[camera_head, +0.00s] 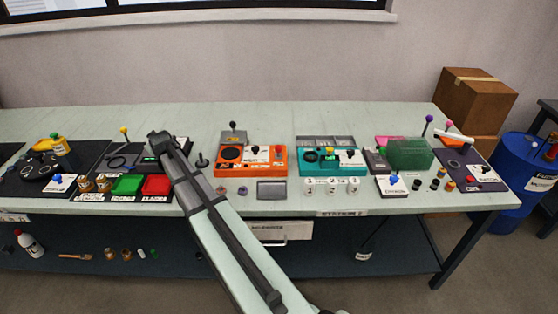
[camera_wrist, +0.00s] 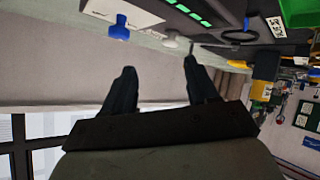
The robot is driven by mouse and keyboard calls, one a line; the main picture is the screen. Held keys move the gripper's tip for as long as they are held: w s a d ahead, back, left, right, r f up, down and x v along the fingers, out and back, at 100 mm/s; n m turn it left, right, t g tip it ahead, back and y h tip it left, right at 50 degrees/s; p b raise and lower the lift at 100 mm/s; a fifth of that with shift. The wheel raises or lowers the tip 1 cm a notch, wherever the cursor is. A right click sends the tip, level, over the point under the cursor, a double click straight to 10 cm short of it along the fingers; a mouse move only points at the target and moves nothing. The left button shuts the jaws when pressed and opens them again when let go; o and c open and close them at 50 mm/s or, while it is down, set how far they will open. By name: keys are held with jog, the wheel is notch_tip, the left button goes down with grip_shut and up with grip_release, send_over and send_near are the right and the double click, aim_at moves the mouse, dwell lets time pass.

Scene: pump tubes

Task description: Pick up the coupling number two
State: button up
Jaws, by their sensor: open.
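Three small white cylinders stand in a row in the head view, in front of the teal station (camera_head: 329,168). They carry the marks 1, 2 and 3, and the middle one is coupling number two (camera_head: 331,185). It stands upright, with coupling one (camera_head: 308,185) to its left and coupling three (camera_head: 354,185) to its right. My gripper (camera_wrist: 159,64) is open with nothing between its fingers in the wrist view. In the head view my arm's dark end is over the left part of the table, well left of the couplings. The couplings cannot be made out in the wrist view.
An orange station (camera_head: 251,160) stands between my arm and the teal one. Green (camera_head: 127,185) and red (camera_head: 156,186) trays lie left of my arm. A blue-knobbed piece (camera_head: 393,181) and a green box (camera_head: 409,153) stand right of the couplings. The table's back strip is clear.

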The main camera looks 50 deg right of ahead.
jog(key=s+d+m+g+h, duration=0.1)
jog(key=s+d, duration=0.3)
jog(key=d, duration=0.4)
jog(key=s+d+m+g+h, duration=0.1)
jog(key=s+d, duration=0.3)
jog(key=d, duration=0.4)
jog(key=s+d+m+g, duration=0.1)
jog(key=s+d+m, duration=0.2)
jog(key=d, duration=0.6)
jog(key=shift+s+r+h, duration=0.2)
jog(key=shift+s+h, duration=0.2)
jog(key=shift+s, duration=0.4)
jog(key=s+d+m+g, duration=0.2)
jog(key=s+d, duration=0.7)
jog(key=d, duration=0.1)
jog(key=m+g, duration=0.7)
jog(key=m, duration=0.6)
send_near(418, 182)
jog(key=shift+y, duration=0.4)
jog(key=shift+d+x, duration=0.15)
jog(key=shift+x, duration=1.55)
jog(key=shift+d+x, duration=0.15)
jog(key=shift+x, duration=1.55)
jog(key=shift+d+x, duration=0.2)
jog(key=shift+x, duration=1.5)
jog(key=shift+r, duration=0.2)
